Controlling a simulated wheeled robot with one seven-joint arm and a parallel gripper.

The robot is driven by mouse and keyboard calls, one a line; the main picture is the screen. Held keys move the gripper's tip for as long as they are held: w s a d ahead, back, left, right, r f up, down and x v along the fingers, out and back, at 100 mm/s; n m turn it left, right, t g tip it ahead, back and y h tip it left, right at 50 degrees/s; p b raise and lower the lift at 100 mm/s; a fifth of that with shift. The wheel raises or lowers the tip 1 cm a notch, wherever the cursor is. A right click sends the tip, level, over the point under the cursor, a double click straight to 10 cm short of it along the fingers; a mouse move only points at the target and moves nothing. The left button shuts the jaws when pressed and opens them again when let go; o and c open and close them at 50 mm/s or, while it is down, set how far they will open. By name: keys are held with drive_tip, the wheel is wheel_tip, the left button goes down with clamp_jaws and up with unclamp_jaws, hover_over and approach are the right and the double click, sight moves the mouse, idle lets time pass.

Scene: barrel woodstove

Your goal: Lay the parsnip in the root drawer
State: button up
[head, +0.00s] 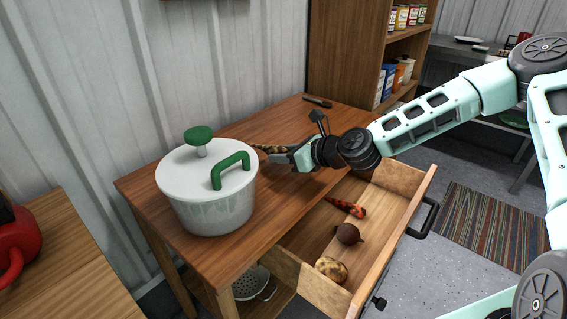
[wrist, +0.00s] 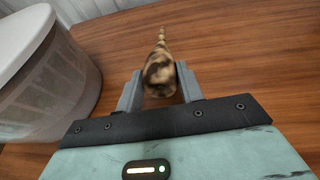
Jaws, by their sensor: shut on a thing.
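The parsnip (wrist: 160,70) is tan with dark brown patches and tapers to a thin tip. My gripper (wrist: 160,88) is shut on its thick end, and the tip points away from the gripper. In the head view the parsnip (head: 263,148) shows partly beyond my gripper (head: 284,157), low over the wooden table top behind the pot. I cannot tell whether it touches the table. The root drawer (head: 398,232) is pulled open from the table, below and right of my gripper. Inside lie a reddish carrot-like root (head: 346,207), a dark round beet (head: 348,233) and a tan potato (head: 331,269).
A white lidded pot with green handles (head: 210,205) stands on the table (head: 270,220), close left of my gripper; it fills the left of the wrist view (wrist: 50,85). A dark slim object (head: 317,101) lies at the table's back edge. The drawer's far part is partly bare.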

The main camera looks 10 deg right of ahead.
drive_tip(key=shift+f, duration=1.4)
drive_tip(key=shift+f, duration=0.1)
drive_tip(key=o, duration=1)
